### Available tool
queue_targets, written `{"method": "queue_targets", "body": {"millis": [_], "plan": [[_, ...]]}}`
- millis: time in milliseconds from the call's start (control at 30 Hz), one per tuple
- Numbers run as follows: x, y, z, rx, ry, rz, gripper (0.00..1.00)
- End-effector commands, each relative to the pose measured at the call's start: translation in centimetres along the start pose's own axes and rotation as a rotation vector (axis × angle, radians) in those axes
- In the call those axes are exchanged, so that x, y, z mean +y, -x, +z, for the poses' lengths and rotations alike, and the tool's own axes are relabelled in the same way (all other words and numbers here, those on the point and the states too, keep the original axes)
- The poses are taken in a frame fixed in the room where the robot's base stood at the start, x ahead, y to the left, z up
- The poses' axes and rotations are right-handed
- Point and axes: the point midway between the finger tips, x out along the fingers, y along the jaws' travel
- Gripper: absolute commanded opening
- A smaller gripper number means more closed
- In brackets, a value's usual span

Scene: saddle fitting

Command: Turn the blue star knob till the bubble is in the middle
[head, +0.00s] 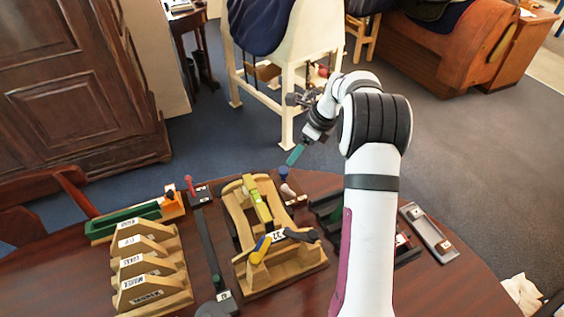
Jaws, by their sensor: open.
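A small dark blue knob (283,172) stands at the far end of the wooden saddle frame (240,222); its star shape is too small to make out. A yellow-green bar (257,200), which looks like a level, lies lengthwise on the frame. Its bubble cannot be made out. My gripper (295,154) is above and just right of the blue knob, apart from it in the picture, with teal fingers pointing down and left. It is open, and I see nothing held in it.
A yellow-and-blue handled tool (260,250) is at the frame's near end. Labelled wooden blocks (148,265) and a green tray (124,221) stand at left. A grey tray (428,232) lies at right. The table's right front (450,290) is clear.

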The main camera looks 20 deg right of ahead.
Motion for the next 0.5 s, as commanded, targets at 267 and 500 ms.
{"method": "queue_targets", "body": {"millis": [267,500], "plan": [[0.1,-7.5,0.0,0.001,0.002,0.003,0.71],[0.1,-9.6,0.0,0.000,0.003,0.000,0.71]]}}
